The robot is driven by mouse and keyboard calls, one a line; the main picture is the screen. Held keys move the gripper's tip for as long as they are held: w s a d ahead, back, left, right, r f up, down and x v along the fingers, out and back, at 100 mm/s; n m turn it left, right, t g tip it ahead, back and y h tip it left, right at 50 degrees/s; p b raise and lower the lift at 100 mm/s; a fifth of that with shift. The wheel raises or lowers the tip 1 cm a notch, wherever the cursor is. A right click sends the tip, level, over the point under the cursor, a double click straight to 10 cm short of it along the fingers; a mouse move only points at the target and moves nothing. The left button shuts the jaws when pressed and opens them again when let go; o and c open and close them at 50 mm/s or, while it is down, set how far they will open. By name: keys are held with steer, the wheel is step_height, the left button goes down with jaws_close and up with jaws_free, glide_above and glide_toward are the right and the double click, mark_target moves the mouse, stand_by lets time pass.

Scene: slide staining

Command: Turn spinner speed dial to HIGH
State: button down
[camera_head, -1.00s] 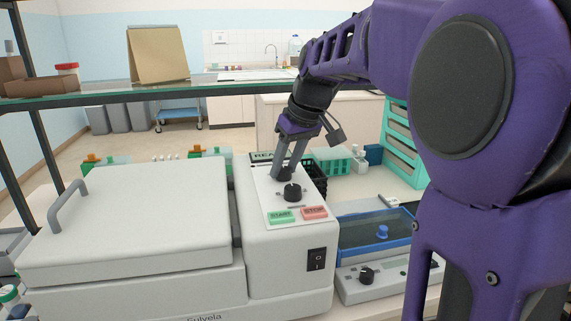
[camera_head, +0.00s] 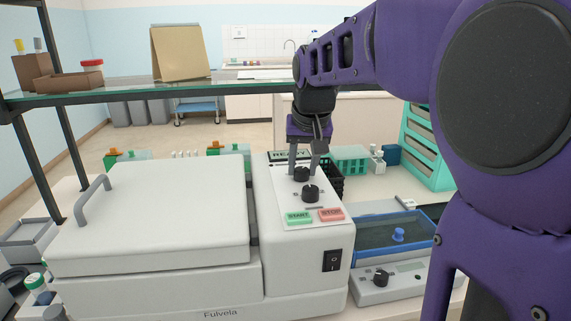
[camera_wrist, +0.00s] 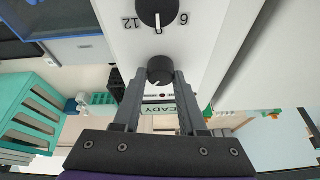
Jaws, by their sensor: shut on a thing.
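The white spinner (camera_head: 150,218), with a lid and handle, has two black dials on its sloped panel. My gripper (camera_head: 302,170) points down at the rear dial (camera_head: 301,175). In the wrist view my gripper's fingers (camera_wrist: 158,84) are shut on that dial (camera_wrist: 159,69), one on each side. A pale mark shows on its lower edge; no HIGH label is legible. The front dial (camera_head: 310,194) is free. In the wrist view this larger dial (camera_wrist: 158,10) has numbers around it, with its white pointer toward the middle number.
Green START (camera_head: 299,217) and red STOP (camera_head: 331,214) buttons lie in front of the dials. A power switch (camera_head: 333,261) is on the spinner's front. A blue-framed device (camera_head: 390,238) stands to the right. A glass shelf (camera_head: 240,86) crosses behind.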

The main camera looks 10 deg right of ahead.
stand_by(0.3)
steer(key=shift+c, duration=2.3)
jaws_free()
steer(key=shift+r, duration=0.1)
